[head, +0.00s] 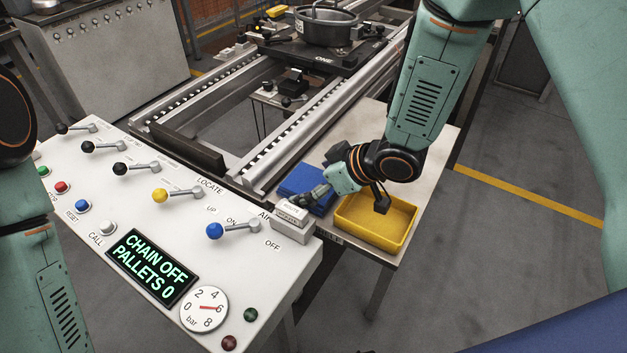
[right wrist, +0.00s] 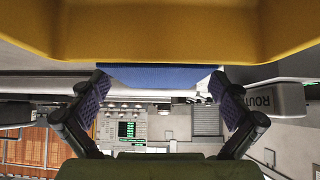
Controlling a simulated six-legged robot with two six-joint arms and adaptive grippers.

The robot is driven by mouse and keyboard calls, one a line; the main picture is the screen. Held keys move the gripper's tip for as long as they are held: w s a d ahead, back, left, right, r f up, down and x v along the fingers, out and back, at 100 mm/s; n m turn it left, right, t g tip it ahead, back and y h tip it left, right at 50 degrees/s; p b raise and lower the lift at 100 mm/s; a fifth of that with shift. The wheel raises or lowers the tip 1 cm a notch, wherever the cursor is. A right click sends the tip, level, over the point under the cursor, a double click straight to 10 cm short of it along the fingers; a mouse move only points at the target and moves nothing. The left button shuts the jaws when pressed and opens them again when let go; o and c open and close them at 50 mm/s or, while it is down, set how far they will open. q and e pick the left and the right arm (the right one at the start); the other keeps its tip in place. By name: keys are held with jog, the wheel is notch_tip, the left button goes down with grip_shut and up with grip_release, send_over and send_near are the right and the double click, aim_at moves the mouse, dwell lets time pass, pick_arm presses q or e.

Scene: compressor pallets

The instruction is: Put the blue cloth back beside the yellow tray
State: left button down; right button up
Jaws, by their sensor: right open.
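The blue cloth (head: 296,180) lies on the light side table, at the left of the yellow tray (head: 404,246) and partly hidden by my right gripper. My right gripper (head: 304,199) is open, low over the cloth, with its arm reaching in above the tray. In the right wrist view, the blue cloth (right wrist: 160,76) shows as a band between the two spread fingers, below the edge of the yellow tray (right wrist: 160,35). I cannot tell whether the fingers touch the cloth. My left arm shows at the left edge, but its gripper is out of view.
A small grey labelled box (head: 292,232) stands close to my right fingertips, at the corner of the white control panel (head: 130,200) with levers. The conveyor rails (head: 325,115) run behind the side table (head: 440,150). A pallet with a round pot (head: 326,28) sits farther back.

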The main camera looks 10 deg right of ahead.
jog(key=shift+s+d+r, duration=0.1)
jog(key=shift+r, duration=0.15)
jog(key=p+v, duration=0.3)
jog(key=v, duration=0.9)
